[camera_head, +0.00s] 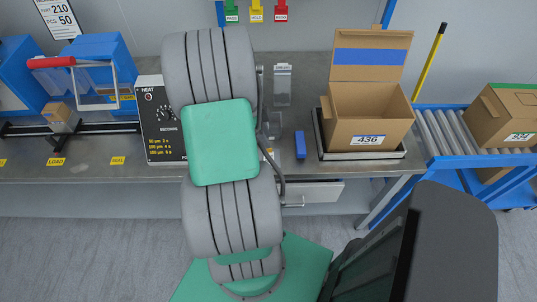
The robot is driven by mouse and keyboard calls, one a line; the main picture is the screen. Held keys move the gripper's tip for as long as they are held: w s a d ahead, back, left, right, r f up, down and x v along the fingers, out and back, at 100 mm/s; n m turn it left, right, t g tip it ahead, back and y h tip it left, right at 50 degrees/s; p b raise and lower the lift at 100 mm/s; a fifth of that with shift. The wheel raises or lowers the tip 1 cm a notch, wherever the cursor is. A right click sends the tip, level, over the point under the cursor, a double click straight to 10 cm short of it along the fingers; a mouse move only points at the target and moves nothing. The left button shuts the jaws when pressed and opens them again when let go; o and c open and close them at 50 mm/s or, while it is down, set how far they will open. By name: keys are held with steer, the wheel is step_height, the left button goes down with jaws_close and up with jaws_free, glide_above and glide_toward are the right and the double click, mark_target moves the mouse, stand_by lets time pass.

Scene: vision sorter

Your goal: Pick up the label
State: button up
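A white label reading 436 (368,140) is on the front of an open cardboard box (352,104). No loose label is clearly visible on the bench. A small upright clear holder with a pale top (282,85) stands at the back of the bench, and I cannot tell whether it holds a label. My arm fills the middle of the view and hides part of the bench. My gripper is not visible, so its state does not show.
The open box sits on a dark scale-like platform (330,152) on the grey bench (101,164). A heat-control box (155,112) and blue sealer (92,92) stand left. A roller conveyor (440,128) carries another box (503,115) at right.

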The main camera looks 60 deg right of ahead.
mark_target(269, 156)
steer(key=x, duration=0.3)
steer(key=p+x, duration=0.1)
steer(key=x, duration=0.1)
steer(key=shift+w+f, duration=0.25)
steer(key=shift+f, duration=0.1)
jaws_close()
